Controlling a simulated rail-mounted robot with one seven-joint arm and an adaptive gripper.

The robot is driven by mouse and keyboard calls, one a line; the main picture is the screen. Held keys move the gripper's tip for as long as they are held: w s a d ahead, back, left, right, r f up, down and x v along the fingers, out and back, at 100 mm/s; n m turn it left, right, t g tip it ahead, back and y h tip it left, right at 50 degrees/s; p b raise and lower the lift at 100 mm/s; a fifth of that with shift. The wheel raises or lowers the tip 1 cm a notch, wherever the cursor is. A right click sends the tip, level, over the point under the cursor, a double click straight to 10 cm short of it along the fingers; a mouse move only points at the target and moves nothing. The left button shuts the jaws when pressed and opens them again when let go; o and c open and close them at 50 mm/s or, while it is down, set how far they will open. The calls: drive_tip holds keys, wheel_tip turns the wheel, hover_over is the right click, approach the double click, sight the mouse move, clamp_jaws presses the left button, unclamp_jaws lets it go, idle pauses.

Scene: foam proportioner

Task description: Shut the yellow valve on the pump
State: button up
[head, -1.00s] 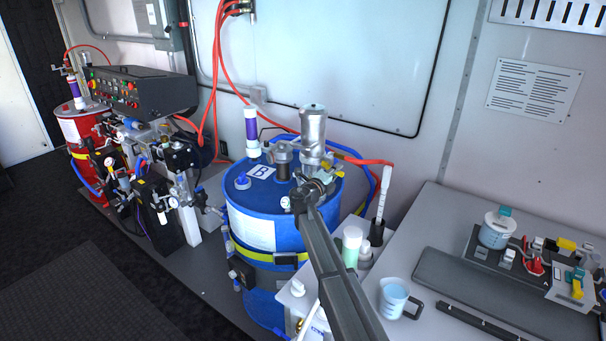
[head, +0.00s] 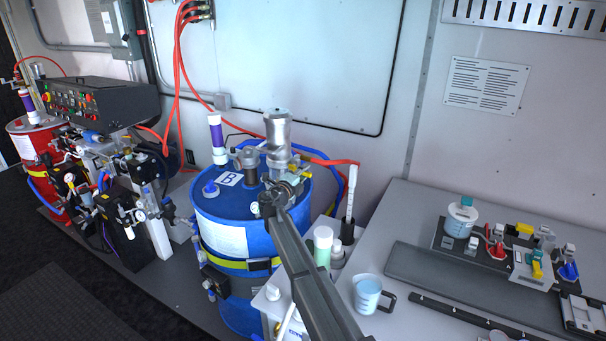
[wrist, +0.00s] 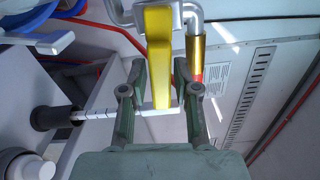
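The pump (head: 277,130) is a silver cylinder standing on top of the blue drum (head: 222,207) marked B. My gripper (head: 285,188) is at the pump's lower front and hides much of that spot in the head view. In the wrist view, the yellow valve handle (wrist: 158,50) stands between the two fingers of my gripper (wrist: 157,68). The fingers are apart, one on each side of the handle, with a narrow gap showing at the left. Contact at the right finger is hard to tell. A gold fitting (wrist: 201,42) on a pipe is just right of the handle.
A red hose (head: 325,161) runs from the pump to the right. A green-white bottle (head: 322,246) and a measuring jug (head: 368,294) stand near my arm. A grey bench (head: 415,222) with tools is at the right. A purple-white cylinder (head: 216,138) rises from the drum.

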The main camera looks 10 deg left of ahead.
drive_tip(key=shift+s, duration=0.1)
drive_tip(key=v, duration=1.1)
drive_tip(key=shift+s, duration=0.4)
drive_tip(key=shift+a, duration=0.15)
drive_tip(key=shift+c, duration=0.3)
